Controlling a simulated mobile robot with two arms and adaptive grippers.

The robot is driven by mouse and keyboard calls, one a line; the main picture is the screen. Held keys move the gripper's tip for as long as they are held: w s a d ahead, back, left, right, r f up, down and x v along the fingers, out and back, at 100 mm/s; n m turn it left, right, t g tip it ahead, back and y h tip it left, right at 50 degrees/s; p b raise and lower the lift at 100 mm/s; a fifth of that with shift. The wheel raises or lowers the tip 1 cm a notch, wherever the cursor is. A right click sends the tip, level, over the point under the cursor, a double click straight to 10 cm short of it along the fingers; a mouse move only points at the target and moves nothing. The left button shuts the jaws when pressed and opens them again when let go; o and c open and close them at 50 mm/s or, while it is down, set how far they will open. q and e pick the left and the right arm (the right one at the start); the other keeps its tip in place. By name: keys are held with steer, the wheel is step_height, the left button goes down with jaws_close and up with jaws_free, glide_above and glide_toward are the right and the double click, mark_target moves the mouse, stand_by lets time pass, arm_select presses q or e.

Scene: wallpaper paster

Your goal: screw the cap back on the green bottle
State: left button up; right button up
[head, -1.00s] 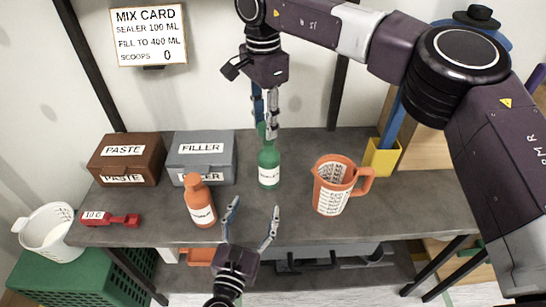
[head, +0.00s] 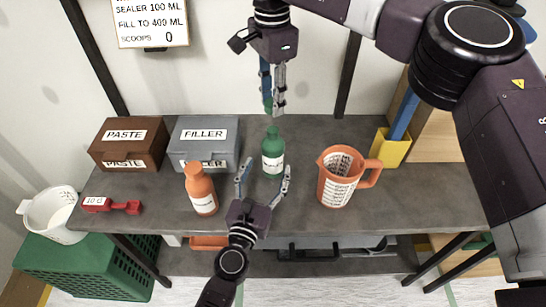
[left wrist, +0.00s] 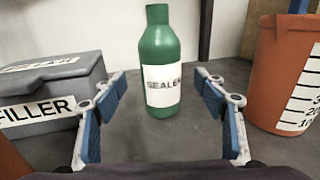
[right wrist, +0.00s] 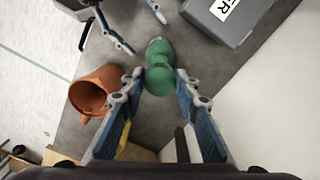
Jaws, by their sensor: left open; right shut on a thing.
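The green bottle (head: 273,158), labelled as sealer, stands upright on the grey table between the filler box and the orange jug. My right gripper (head: 273,104) points down above it, shut on the small green cap (head: 267,104). The cap is apart from the bottle's neck, with a gap below it in the head view. In the right wrist view the cap (right wrist: 160,82) sits between the fingertips, with the bottle (right wrist: 158,50) beyond. My left gripper (head: 265,170) is open in front of the bottle. The bottle (left wrist: 160,60) appears between its spread fingers, untouched.
An orange bottle (head: 201,190) stands left of my left gripper. The orange jug (head: 338,178) stands to the right, near a yellow holder (head: 391,150). Filler (head: 203,142) and paste (head: 129,143) boxes stand at the back left. A red scoop (head: 110,205) lies at the left edge.

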mark_target(273, 153)
arm_select(q)
steer(key=x, duration=0.6)
steer(key=shift+w+d, duration=0.1)
steer(key=shift+w, duration=0.15)
steer(key=shift+c, duration=0.4)
jaws_close()
arm_select(e)
steer(key=shift+f, duration=2.5)
steer(key=shift+f, duration=0.85)
steer(key=shift+f, duration=0.6)
